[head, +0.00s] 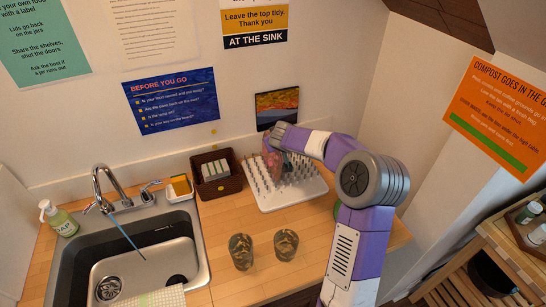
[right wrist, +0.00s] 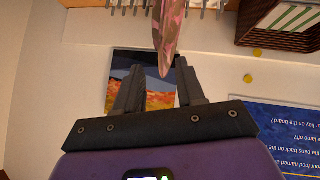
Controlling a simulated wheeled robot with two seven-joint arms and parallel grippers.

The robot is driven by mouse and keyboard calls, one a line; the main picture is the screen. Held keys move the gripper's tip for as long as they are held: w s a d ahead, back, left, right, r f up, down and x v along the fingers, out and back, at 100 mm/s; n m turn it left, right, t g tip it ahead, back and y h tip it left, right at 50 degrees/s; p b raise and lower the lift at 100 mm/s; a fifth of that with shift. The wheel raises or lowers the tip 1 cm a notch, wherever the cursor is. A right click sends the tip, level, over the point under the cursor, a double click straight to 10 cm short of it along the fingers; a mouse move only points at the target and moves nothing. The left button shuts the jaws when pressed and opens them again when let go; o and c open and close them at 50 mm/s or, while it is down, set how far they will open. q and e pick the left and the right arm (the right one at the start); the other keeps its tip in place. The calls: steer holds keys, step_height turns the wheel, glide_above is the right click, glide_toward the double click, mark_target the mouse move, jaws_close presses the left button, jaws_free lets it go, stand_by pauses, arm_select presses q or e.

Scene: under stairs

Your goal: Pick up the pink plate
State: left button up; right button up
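The pink plate (head: 274,166) stands on edge in the white pegged dish rack (head: 262,203), partly hidden by my right arm. In the right wrist view the pink patterned plate (right wrist: 168,38) shows nearly edge-on, its tip between my right gripper's fingertips. My right gripper (right wrist: 157,68) is open, with a gap visible on both sides of the plate. In the head view the right wrist hangs over the back left of the rack, and its fingers are hard to make out. My left gripper is not in view.
Two glasses (head: 242,252) (head: 286,245) stand in front. A sink (head: 150,262) with a tap (head: 103,185) lies at left. A small picture (head: 277,108) is on the wall behind the rack.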

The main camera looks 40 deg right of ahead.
steer(key=shift+p+x, duration=0.8)
steer(key=shift+x, duration=2.35)
steer(key=shift+w+d+r, duration=0.1)
steer(key=shift+d+r, duration=0.05)
steer(key=shift+r, duration=0.05)
jaws_close()
steer(key=shift+r, duration=0.1)
